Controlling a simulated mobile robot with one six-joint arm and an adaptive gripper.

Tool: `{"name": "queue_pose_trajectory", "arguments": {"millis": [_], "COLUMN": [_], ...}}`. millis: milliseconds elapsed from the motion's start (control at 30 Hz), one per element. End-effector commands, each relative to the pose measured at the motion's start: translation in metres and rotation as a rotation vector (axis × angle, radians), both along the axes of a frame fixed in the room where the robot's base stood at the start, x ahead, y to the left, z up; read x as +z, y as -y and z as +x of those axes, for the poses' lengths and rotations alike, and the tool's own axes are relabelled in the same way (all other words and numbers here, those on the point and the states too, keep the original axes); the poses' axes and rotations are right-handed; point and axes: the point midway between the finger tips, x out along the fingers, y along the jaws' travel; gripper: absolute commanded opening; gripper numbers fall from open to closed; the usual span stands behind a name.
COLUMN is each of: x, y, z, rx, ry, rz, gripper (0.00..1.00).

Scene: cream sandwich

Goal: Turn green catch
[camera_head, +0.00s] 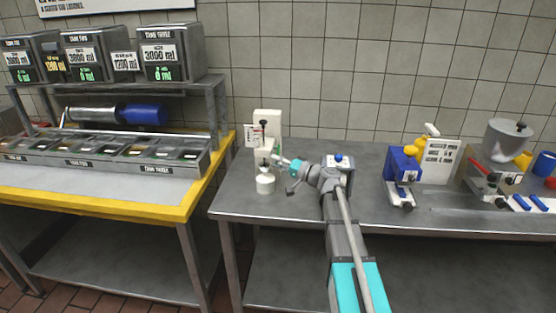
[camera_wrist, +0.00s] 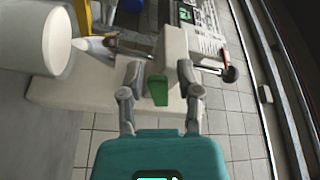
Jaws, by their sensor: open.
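The green catch (camera_wrist: 157,90) is a small green tab on the cream-coloured machine (camera_head: 267,121), whose body (camera_wrist: 75,85) also shows in the wrist view. My gripper (camera_head: 278,172) is at the machine's front, at its right side in the head view. In the wrist view my gripper (camera_wrist: 160,78) is open, with one finger on each side of the catch. I cannot tell whether either finger touches it. The head view does not clearly show the catch beside my gripper's teal body.
A white cup (camera_head: 265,184) stands below the machine's nozzle. A lever with a dark knob (camera_wrist: 231,74) sticks out near my right finger. A blue device (camera_head: 402,164) stands farther right on the metal table (camera_head: 236,205). A yellow-edged counter (camera_head: 100,205) is on the left.

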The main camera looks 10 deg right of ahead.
Motion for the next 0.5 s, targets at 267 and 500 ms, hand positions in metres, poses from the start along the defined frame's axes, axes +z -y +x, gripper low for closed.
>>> {"name": "queue_pose_trajectory", "arguments": {"millis": [267, 500], "x": [0.007, 0.006], "y": [-0.03, -0.054], "z": [-0.035, -0.078], "rx": [0.082, 0.166], "ry": [-0.084, -0.197], "rz": [-0.163, -0.381], "gripper": [0.44, 0.44]}}
